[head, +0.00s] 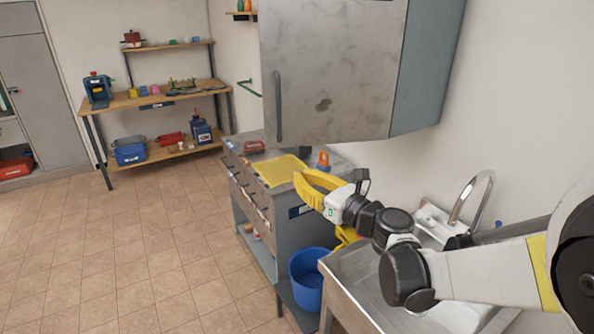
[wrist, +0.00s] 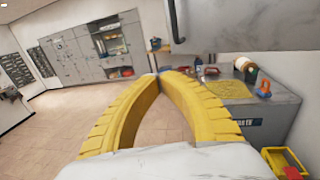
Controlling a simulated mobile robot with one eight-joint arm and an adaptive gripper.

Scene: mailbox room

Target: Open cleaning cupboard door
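The cleaning cupboard is most likely the grey wall cupboard (head: 335,75) at the top of the head view. Its stained front door looks shut, with a long vertical handle (head: 278,106) near the left edge. In the wrist view the door's lower part (wrist: 230,28) shows at upper right, with the handle (wrist: 178,22) at its left. My gripper (head: 299,177) has yellow fingers and is below the cupboard, apart from the handle. In the wrist view its fingertips (wrist: 162,74) come together with nothing visible between them.
Below the cupboard is a grey workbench (head: 238,152) with a yellow mat (head: 278,171) and an orange-and-blue item (head: 323,161). A blue bucket (head: 306,280) stands beside the metal sink (head: 365,285). A shelved table (head: 165,98) is at the back. The tiled floor at left is clear.

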